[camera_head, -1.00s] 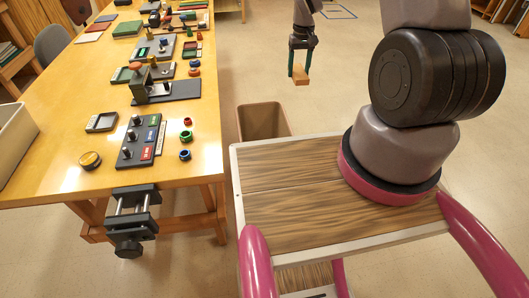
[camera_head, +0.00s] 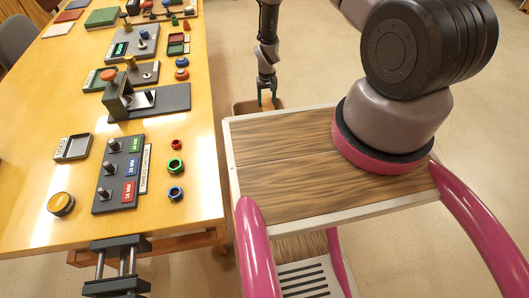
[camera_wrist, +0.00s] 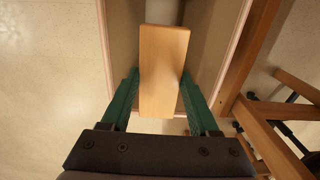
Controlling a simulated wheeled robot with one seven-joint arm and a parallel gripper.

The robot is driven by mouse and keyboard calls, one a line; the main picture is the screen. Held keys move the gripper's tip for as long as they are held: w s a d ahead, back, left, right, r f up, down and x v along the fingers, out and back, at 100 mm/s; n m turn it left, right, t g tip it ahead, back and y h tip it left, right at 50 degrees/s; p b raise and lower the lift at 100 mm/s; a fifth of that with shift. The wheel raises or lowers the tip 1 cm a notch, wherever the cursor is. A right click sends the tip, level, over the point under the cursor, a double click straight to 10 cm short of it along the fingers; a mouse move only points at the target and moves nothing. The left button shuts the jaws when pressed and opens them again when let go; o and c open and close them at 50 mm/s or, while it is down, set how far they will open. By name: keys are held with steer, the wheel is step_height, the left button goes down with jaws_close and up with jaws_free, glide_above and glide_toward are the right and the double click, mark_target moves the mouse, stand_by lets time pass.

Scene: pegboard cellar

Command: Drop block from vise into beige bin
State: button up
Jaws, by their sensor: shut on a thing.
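My gripper (camera_head: 266,100) points down at the bin beyond the cart top in the head view. In the wrist view, its green fingers (camera_wrist: 162,82) are shut on a light wooden block (camera_wrist: 163,50). The block is hard to make out in the head view. The beige bin (camera_head: 242,108) is on the floor, mostly hidden behind the cart top. In the wrist view its walls (camera_wrist: 215,45) stand on both sides of the block, which is over the opening. The vise (camera_head: 120,270) on the table's front edge has no block in its jaws.
In the wrist view, a wooden leg (camera_wrist: 245,60) stands close beside the bin.

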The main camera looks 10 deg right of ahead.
steer(key=shift+f, duration=2.9)
steer(key=o, duration=1.4)
steer(key=shift+o, duration=0.2)
steer(key=shift+r, duration=0.1)
step_height(320, 180, up, 10)
steer(key=shift+r, duration=0.3)
